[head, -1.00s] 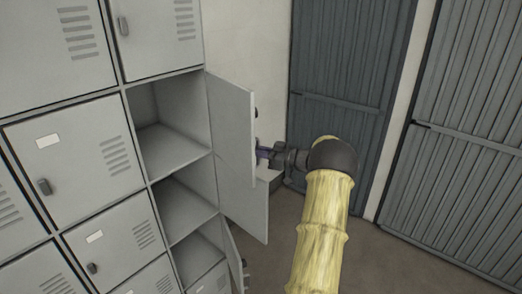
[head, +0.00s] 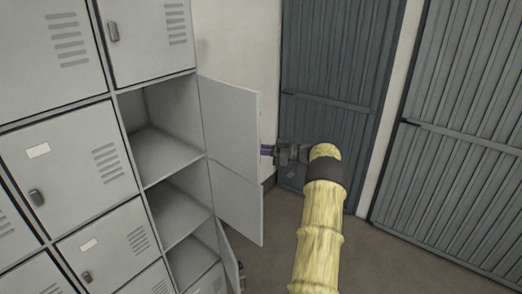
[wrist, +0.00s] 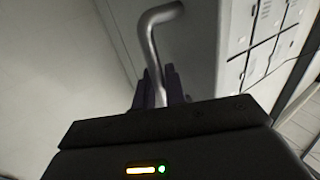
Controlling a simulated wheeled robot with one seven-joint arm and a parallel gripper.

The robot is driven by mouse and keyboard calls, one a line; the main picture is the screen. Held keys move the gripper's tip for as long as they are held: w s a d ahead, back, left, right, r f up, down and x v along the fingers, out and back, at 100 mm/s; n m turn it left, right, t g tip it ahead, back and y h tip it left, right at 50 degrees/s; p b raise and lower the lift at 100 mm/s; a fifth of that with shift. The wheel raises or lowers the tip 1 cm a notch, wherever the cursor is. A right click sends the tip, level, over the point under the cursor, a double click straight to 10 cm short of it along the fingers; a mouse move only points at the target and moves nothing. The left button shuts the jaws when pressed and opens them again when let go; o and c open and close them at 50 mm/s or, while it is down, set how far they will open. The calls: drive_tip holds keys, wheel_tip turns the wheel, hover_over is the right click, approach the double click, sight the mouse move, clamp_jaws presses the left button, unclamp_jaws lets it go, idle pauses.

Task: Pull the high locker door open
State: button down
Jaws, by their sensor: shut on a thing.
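The high locker door (head: 230,128) stands swung well out from its frame, with its inner face toward the head camera. The compartment behind it (head: 165,155) is open and empty. My gripper (head: 267,150) is at the far side of the door, by its free edge, partly hidden behind it. In the wrist view, a bent metal handle (wrist: 154,48) runs down between the dark fingers of my gripper (wrist: 160,92), which is shut on it. The door's outer face (wrist: 185,40) shows beside the handle.
A second open door (head: 237,205) hangs just below, and a third (head: 231,258) stands open lower down. Closed lockers (head: 55,150) fill the left. Grey ribbed doors (head: 335,100) stand behind my arm. Floor is clear at the lower right.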

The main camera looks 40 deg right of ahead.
drive_tip(key=shift+a+r, duration=0.1)
drive_tip(key=shift+r, duration=0.05)
drive_tip(key=c, duration=1.5)
unclamp_jaws()
drive_tip(key=shift+w, duration=0.1)
drive_tip(key=shift+c, duration=0.2)
drive_tip(key=b+v, duration=0.6)
drive_tip(key=v, duration=1.1)
drive_tip(key=shift+s, duration=0.2)
drive_tip(key=shift+d, duration=0.25)
